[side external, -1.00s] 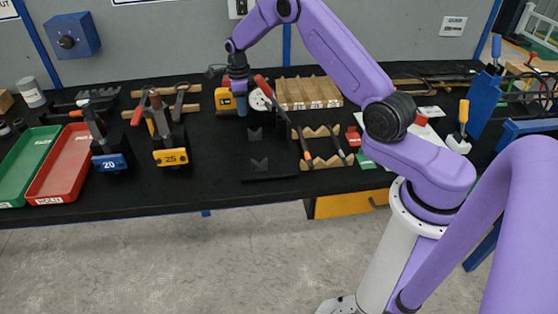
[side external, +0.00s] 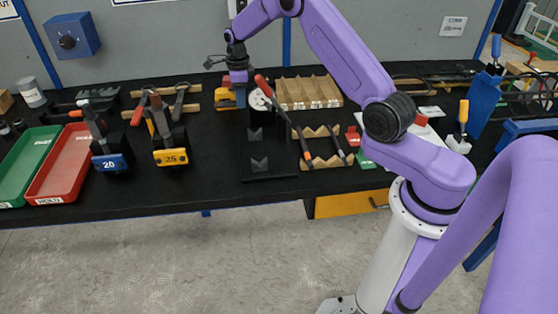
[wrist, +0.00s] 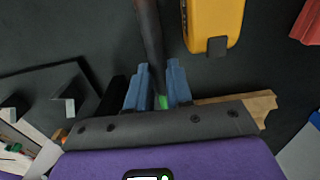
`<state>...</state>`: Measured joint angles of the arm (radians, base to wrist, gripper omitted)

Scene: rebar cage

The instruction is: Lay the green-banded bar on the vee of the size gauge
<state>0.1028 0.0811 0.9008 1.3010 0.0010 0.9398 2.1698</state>
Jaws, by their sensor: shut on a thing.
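My gripper (wrist: 152,90) is shut on a dark bar (wrist: 149,35), with blue fingers on either side of it. A green band (wrist: 162,102) shows on the bar between the fingers, and the bar runs up out of the wrist view. In the side view my gripper (side external: 240,97) hangs above the back of the bench, beside the gauge's far end; the bar cannot be made out there. The size gauge (side external: 270,178) is a black plate with vee blocks (side external: 259,164). Vee blocks (wrist: 70,88) also show at the left of the wrist view, apart from the bar.
A yellow device (wrist: 216,22) lies close to the bar's right. A white dial (side external: 260,99) and a red-handled tool (side external: 264,86) stand near the gauge's far end. A notched wooden rack (side external: 308,92) is behind right.

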